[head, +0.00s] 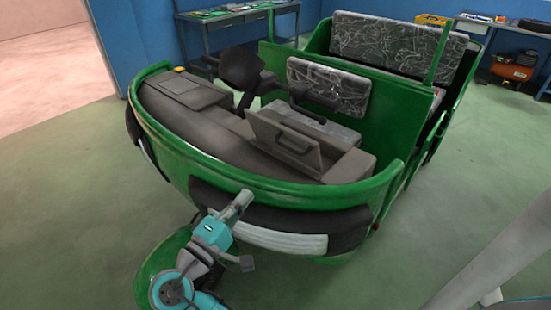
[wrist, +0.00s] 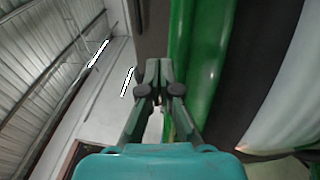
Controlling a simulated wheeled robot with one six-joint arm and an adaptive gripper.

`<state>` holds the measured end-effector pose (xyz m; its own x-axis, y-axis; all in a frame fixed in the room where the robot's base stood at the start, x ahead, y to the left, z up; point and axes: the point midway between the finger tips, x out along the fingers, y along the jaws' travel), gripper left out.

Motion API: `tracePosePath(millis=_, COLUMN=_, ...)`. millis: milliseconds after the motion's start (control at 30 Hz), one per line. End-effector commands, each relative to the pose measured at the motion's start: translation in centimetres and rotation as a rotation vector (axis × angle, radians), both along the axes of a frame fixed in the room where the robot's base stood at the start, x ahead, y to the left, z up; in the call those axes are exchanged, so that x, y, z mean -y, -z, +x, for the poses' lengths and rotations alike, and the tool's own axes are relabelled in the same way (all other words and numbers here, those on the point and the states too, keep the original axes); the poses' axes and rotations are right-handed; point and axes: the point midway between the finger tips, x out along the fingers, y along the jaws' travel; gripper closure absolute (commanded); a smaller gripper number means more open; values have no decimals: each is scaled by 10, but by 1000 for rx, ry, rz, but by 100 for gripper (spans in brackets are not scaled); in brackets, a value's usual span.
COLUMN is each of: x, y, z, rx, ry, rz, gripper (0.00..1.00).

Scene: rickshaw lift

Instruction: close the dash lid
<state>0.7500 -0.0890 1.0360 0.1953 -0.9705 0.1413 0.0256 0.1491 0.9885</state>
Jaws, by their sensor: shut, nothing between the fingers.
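The dash lid (head: 285,143) is a dark grey panel with a bar handle, standing raised and tilted open over its compartment on the right half of the dashboard (head: 215,125) in the head view. My gripper (head: 243,196) is in front of the rickshaw's nose, below the lid and outside the green front rim. In the wrist view my gripper (wrist: 161,68) is shut and empty, its fingers together beside the green rim (wrist: 200,60). The lid does not show clearly in the wrist view. The inside of the compartment is mostly hidden.
A second, flat dash panel (head: 188,90) lies at the left, with the steering column (head: 241,70) beside it. The curved green front rim (head: 240,180) and dark bumpers (head: 345,228) stand between my arm and the dash. Workbenches (head: 240,18) stand behind. The floor is clear at left.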

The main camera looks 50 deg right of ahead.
Motion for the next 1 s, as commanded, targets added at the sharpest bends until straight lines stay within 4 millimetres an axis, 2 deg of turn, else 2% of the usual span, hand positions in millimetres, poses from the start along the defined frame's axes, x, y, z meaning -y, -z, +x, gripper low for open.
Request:
tracePosePath(millis=33, x=-4, y=-12, z=0, rx=18, ry=39, rz=-2, gripper=100)
tracePosePath(millis=133, x=-10, y=-26, z=-5, rx=41, ry=102, rz=-5, gripper=100)
tracePosePath(millis=267, x=-12, y=-34, z=-7, rx=52, ry=140, rz=-5, gripper=100)
tracePosePath(millis=367, x=-6, y=-35, z=-8, rx=53, ry=147, rz=-5, gripper=100)
tracePosePath(millis=467, x=6, y=-37, z=-8, rx=53, ry=147, rz=-4, gripper=100)
tracePosePath(millis=1000, x=101, y=-51, z=-3, rx=53, ry=145, rz=-5, gripper=100)
